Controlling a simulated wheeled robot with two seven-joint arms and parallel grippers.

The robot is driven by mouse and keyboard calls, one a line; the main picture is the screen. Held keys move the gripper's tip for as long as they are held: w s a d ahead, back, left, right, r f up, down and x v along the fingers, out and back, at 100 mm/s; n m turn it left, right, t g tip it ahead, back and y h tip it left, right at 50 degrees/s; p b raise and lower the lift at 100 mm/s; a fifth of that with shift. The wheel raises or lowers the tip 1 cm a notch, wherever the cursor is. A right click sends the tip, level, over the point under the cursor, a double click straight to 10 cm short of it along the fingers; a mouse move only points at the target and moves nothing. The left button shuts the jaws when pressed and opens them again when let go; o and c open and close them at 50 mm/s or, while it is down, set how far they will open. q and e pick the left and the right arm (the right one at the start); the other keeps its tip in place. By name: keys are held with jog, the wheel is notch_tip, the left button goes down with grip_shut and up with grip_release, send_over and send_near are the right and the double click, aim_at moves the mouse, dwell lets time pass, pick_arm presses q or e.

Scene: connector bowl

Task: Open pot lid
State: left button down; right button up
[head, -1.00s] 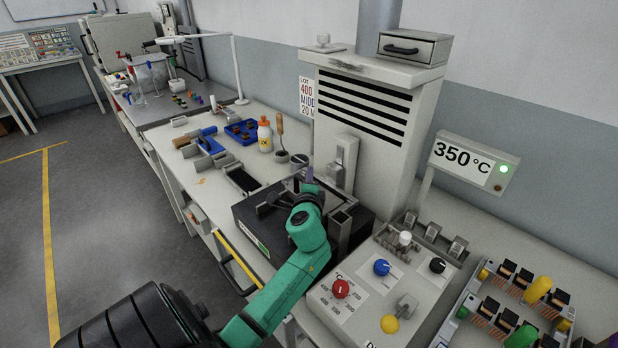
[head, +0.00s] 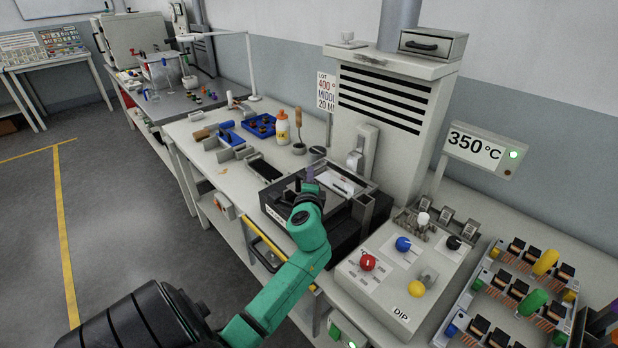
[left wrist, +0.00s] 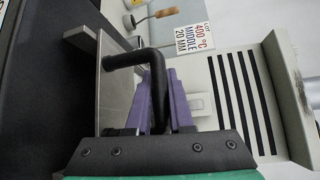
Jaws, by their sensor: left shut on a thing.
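The pot is a dark box (head: 277,210) set into the bench, with a metal-rimmed top (head: 365,183). A pale surface (head: 337,183) shows inside the rim; I cannot tell if it is the lid or the pot's contents. My left gripper (head: 309,176) is over the pot, and my green arm covers part of it. In the left wrist view its purple fingers (left wrist: 162,98) are shut on a black bent handle (left wrist: 135,60). The handle stands against a grey plate (left wrist: 118,92), seemingly the lid. My right gripper is not in view.
The control box (head: 395,280) with coloured knobs stands right of the pot. The vented tower (head: 385,100) rises behind it. A component rack (head: 515,285) is at the right.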

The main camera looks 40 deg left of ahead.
pick_arm(q)
jog(key=shift+w+f, duration=0.1)
jog(key=shift+w, duration=0.05)
jog(key=c, duration=0.8)
grip_release()
jog(key=shift+s+d, duration=0.2)
jog(key=b+v, duration=0.2)
jog(key=v, duration=1.2)
jog(key=shift+s, duration=0.1)
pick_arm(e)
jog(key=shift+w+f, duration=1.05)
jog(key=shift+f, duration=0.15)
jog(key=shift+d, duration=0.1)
